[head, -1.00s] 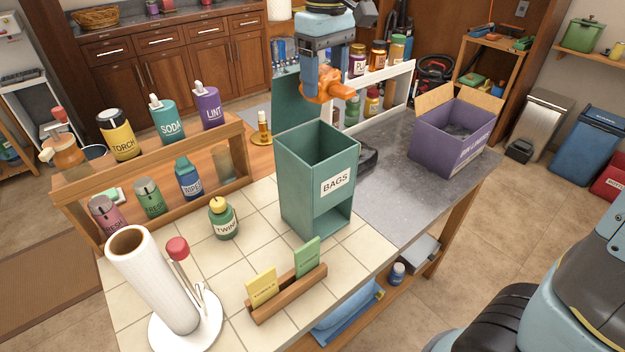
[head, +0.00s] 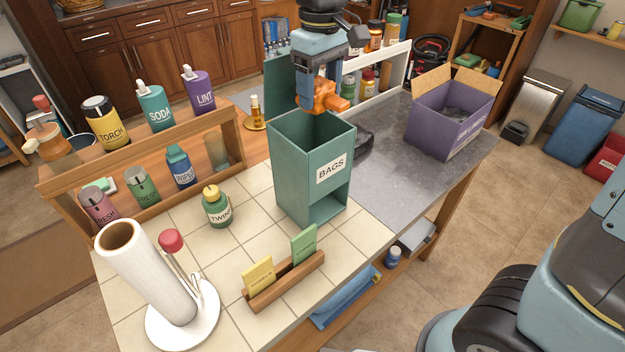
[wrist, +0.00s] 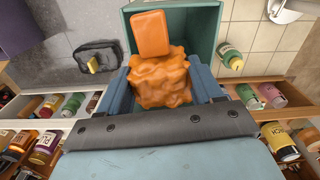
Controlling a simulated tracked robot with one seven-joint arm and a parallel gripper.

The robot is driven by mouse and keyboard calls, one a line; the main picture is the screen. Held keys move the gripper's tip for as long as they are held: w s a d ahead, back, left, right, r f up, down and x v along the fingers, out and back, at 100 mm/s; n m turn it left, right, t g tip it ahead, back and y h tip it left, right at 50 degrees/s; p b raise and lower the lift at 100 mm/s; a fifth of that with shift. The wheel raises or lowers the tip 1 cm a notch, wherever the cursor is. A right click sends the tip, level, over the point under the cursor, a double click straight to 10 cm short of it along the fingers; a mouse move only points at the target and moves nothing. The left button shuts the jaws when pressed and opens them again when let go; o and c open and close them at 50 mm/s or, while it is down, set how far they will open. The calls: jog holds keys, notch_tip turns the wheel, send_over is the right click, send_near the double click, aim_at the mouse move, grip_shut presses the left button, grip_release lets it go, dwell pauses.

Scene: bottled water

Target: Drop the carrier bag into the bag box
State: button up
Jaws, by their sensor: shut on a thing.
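The carrier bag (head: 330,102) is an orange crumpled bundle; in the wrist view the bag (wrist: 160,80) sits between the two blue fingers, with a flatter orange flap at its far end. My gripper (head: 318,98) is shut on it. The bag box is a teal open-topped box marked BAGS (head: 318,185) with a slot low in its front, standing on the tiled counter. The bag is just above the box's back rim in the head view. In the wrist view the flap overlaps the opening of the box (wrist: 212,22). The box's floor is mostly hidden.
A twine bottle (head: 217,207) stands left of the box, and a wooden card holder (head: 284,282) in front. A dark object (head: 365,142) lies behind it to the right. A purple carton (head: 452,118) stands on the grey counter. A wooden rack (head: 150,165) with bottles is at left.

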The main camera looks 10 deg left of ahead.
jog(key=o, duration=1.1)
jog(key=shift+r, duration=0.65)
notch_tip(320, 180, up, 12)
jog(key=shift+r, duration=0.25)
jog(key=s+d+f+m+t+y, duration=0.1)
jog(key=d+m, duration=0.2)
jog(key=d, duration=0.7)
jog(key=s+d+f+m+t, duration=0.1)
jog(key=s+d+m+t, duration=0.15)
jog(key=d, duration=0.75)
jog(key=s+d+f+m, duration=0.2)
jog(key=d, duration=0.1)
jog(key=s+d+f+m+t, duration=0.1)
jog(key=s+d+f, duration=0.1)
jog(key=d, duration=0.2)
jog(key=s+d+f+m+t+h, duration=0.1)
jog(key=s+d+f+m, duration=0.1)
jog(key=s+d+f, duration=0.1)
jog(key=shift+d+m, duration=0.35)
jog(key=shift+d, duration=0.35)
